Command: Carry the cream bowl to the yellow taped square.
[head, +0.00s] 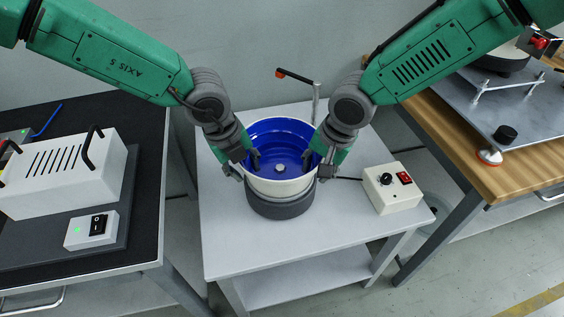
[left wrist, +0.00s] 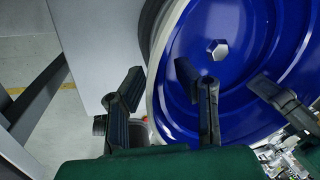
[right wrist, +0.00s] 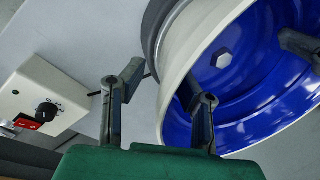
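The cream bowl (head: 285,188) has a blue inside with a hex nut at its centre. It sits upright on a dark round base (head: 280,207) on a small grey table. My left gripper (head: 242,166) is at its left rim. In the left wrist view my left gripper (left wrist: 154,78) has one finger inside the bowl and one outside, with gaps to the wall. My right gripper (head: 318,167) straddles the right rim likewise; the right wrist view shows its fingers (right wrist: 160,80) apart around the wall. The full taped square is not visible; a yellow floor strip (head: 541,302) shows at bottom right.
A control box (head: 394,188) with a knob and red switch stands right of the bowl. A post with an orange-tipped lever (head: 298,77) rises behind it. A black-topped bench (head: 145,190) stands left and a wooden bench (head: 480,172) right. Floor shows in front on the right.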

